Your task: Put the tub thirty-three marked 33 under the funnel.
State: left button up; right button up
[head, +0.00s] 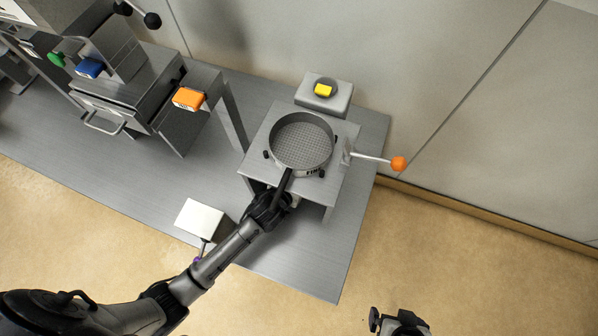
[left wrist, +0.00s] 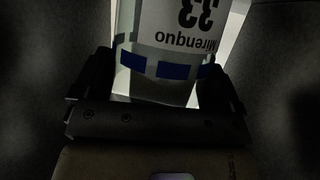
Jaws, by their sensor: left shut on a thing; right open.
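The tub thirty-three (left wrist: 180,40) fills the top of the left wrist view. It is pale, with a white label reading 33 and "Mirenquo", upside down, above a band of blue blocks. My left gripper (left wrist: 162,85) is shut on it, one finger at each side. In the head view my left arm reaches to the front of a metal stand that holds a round sieve (head: 302,142). The tub and the fingertips cannot be made out there. The funnel is not clearly visible; the stand's top hides what is below. My right gripper (head: 400,322) is open and empty at the bottom edge.
A lever with an orange knob (head: 398,163) sticks out right of the stand. A grey box with a yellow button (head: 323,90) stands behind. A white square plate (head: 200,220) is left of my left arm. Metal equipment with an orange block (head: 188,98) stands at left.

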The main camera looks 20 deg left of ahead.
pick_arm(q)
jog(key=o, duration=0.7)
jog(key=shift+r, duration=0.2)
jog(key=p+v, duration=0.2)
jog(key=v, duration=1)
